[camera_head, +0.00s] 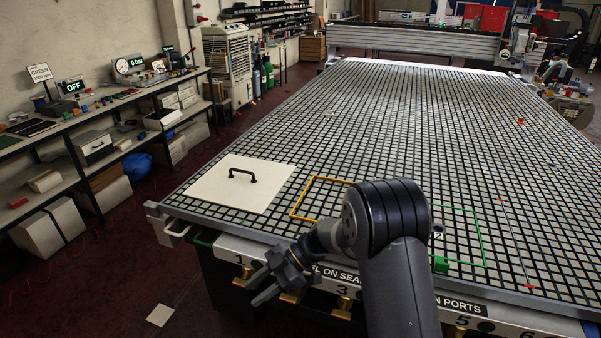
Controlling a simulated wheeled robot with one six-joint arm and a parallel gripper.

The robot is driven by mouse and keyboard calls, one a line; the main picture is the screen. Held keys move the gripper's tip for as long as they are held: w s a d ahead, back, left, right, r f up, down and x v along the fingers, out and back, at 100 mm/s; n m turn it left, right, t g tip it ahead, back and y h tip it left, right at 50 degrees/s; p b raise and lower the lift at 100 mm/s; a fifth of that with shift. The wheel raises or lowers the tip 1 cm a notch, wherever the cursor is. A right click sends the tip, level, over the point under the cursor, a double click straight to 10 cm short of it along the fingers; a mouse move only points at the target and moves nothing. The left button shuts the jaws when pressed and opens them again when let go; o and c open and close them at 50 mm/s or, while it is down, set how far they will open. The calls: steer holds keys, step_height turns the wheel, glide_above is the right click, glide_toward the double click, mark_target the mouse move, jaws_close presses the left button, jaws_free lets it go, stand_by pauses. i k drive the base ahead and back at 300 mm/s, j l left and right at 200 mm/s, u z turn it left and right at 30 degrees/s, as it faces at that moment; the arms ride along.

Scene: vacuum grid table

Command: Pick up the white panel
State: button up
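A flat white panel (222,189) lies on the left front part of the grid table (400,112). A black bow-shaped handle (242,174) stands up from its top near the middle. My gripper (259,288) is in front of the table's near edge, below and to the right of the panel and apart from it. Its fingers point down and left, and a gap shows between them with nothing held. My arm hides part of the table's front and middle.
An orange square frame (309,195) and a green outline (486,247) lie on the grid right of the panel. Brass valves (341,309) line the table's front. A gantry (415,40) spans the far end. A cluttered shelf bench (95,105) stands left. A small pale square (160,315) lies on the floor.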

mark_target(250, 185)
steer(key=i+j+z, duration=0.3)
steer(key=j+z, duration=0.3)
steer(key=i+j+z, duration=0.15)
steer(key=j+z, duration=0.15)
steer(key=j, duration=0.25)
steer(key=i+j+z, duration=0.1)
steer(key=j+z, duration=0.5)
steer(key=j, duration=1.65)
